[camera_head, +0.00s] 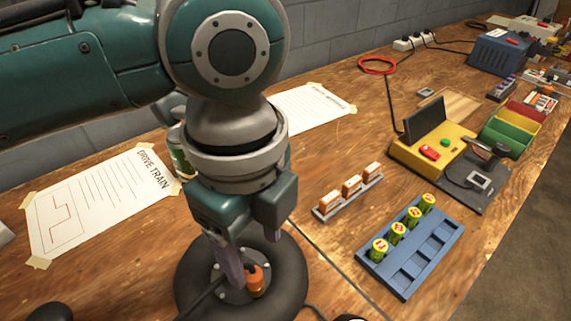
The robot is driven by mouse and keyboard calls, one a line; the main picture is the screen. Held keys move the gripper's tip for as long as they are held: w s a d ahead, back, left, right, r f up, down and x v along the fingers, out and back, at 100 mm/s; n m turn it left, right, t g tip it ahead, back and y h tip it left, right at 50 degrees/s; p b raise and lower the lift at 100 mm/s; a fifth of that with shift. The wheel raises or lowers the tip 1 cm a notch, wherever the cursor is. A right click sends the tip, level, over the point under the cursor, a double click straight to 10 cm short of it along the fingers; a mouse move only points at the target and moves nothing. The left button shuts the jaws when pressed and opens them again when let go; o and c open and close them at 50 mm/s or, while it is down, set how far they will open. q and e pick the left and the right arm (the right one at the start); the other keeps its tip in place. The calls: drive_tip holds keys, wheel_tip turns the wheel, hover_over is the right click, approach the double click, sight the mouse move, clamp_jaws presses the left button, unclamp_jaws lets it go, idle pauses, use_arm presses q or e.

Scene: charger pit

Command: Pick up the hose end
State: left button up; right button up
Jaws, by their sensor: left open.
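An orange cylindrical piece (256,281), perhaps the hose end, stands on a grey bolted disc (232,293) in the middle of a thick black ring (291,270) on the bench. A dark hose or cable (203,299) runs across the ring at its left. My left gripper (250,264) points down over the ring and is open. One finger reaches down just left of the orange piece. My right gripper is not in view.
A blue rack (428,257) with several green-yellow cells and a strip of orange-white pieces (347,195) lie to the right. A yellow device (432,150) stands behind them. A taped "Drive Train" sheet (102,208) lies left. A can (178,155) stands behind my arm.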

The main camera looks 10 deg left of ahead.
sight(252, 271)
use_arm(q)
drive_tip(key=shift+s+f, duration=0.1)
drive_tip(key=shift+f, duration=0.85)
drive_tip(key=f, duration=0.1)
drive_tip(key=f+b, duration=0.1)
drive_tip(key=f, duration=0.3)
drive_tip(key=shift+a+f, duration=0.1)
drive_tip(key=shift+a, duration=0.25)
drive_tip(key=shift+c, duration=0.3)
clamp_jaws()
